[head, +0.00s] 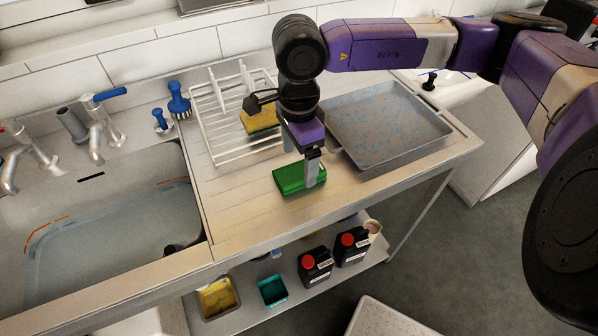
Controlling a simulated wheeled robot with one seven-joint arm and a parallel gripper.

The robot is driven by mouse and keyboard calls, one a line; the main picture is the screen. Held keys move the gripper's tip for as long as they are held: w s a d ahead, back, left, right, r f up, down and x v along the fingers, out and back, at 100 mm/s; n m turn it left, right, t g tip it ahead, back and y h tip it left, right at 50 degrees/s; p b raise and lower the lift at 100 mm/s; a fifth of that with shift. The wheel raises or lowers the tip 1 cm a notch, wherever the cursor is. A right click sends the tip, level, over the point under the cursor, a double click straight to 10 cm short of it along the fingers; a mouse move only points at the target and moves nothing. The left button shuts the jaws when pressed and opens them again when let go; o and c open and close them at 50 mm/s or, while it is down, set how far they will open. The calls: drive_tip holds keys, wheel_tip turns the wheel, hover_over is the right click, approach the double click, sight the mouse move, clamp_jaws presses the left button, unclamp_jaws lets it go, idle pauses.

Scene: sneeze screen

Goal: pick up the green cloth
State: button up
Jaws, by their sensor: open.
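The green cloth (290,180) lies as a flat folded block on the counter, in the middle of the head view, between the dish rack and the counter's front edge. My gripper (312,182) points down at the cloth's right part. The gripper is open. I cannot tell whether the fingers touch the cloth.
A grey tray (395,158) lies right of my gripper. The sink (110,210) is at the left. Bare counter (250,215) lies in front of the cloth. Black bottles (315,268) stand on the shelf below.

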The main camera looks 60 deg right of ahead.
sight(299, 170)
drive_tip(key=shift+f+p, duration=0.4)
drive_tip(key=shift+f, duration=1.65)
drive_tip(key=shift+c, duration=0.3)
drive_tip(key=c, duration=1.4)
